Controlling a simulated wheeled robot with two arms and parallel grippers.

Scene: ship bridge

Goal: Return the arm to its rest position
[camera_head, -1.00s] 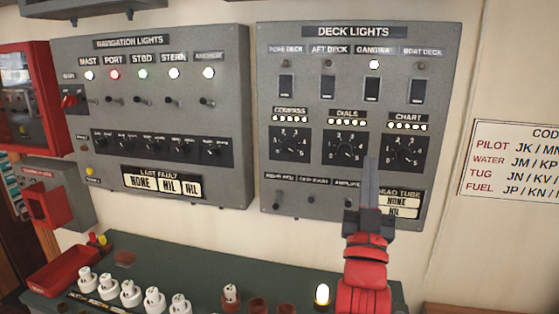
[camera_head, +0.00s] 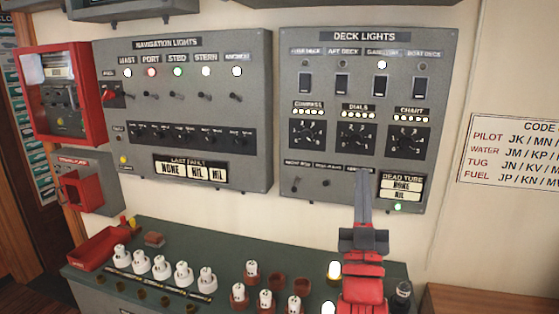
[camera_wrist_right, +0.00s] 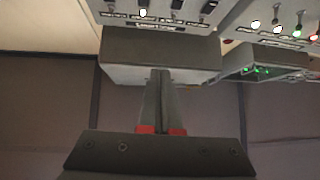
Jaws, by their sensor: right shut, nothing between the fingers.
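My right gripper (camera_head: 362,190) is shut and empty in the head view. It points up in front of the lower part of the deck lights panel (camera_head: 290,120), left of the dead tube plate (camera_head: 401,187). Its fingers also show shut in the right wrist view (camera_wrist_right: 161,90), with nothing between them. My red right arm (camera_head: 362,290) rises from the bottom of the head view, over the green console's right part. The fingers hide part of the panel's bottom row. My left gripper is not in view.
The navigation lights panel (camera_head: 262,110) hangs at left beside a red box (camera_head: 97,90). The green console (camera_head: 220,240) below carries several white plugs (camera_head: 162,266), brown sockets (camera_head: 302,286) and a red tray (camera_head: 95,250). A code sign (camera_head: 515,150) hangs on the right wall.

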